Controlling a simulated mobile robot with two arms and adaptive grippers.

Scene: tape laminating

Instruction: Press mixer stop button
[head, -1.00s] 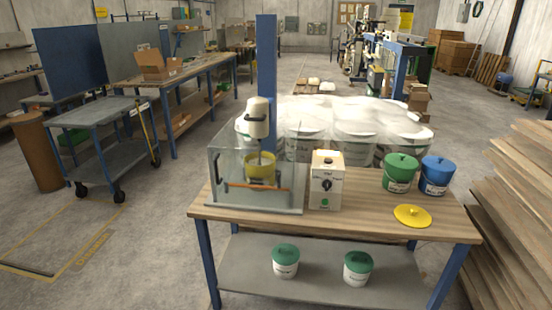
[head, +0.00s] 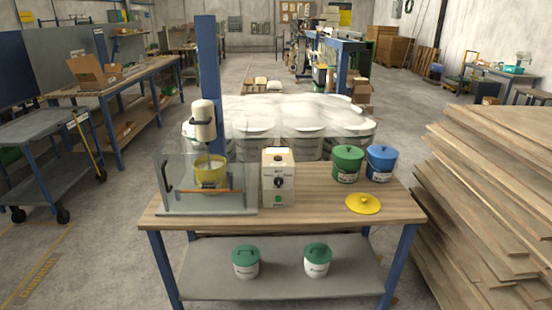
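The mixer (head: 203,122) hangs on a blue column (head: 208,75) above a yellow bucket (head: 210,171) inside a clear guard enclosure (head: 240,204) on the left of the wooden table. To its right stands a white control box (head: 268,192) with a dark round knob (head: 278,183). A green button (head: 278,197) shows low on its front. I cannot read the box's small labels or make out a separate stop button. Neither of my grippers shows in the head view.
The wooden table (head: 320,200) also holds a green bucket (head: 347,165), a blue bucket (head: 381,164) and a yellow lid (head: 363,204). Two green-lidded pots stand on its lower shelf (head: 280,275). Stacked boards (head: 490,185) lie close on the right. A cart (head: 45,135) stands left, with open floor between.

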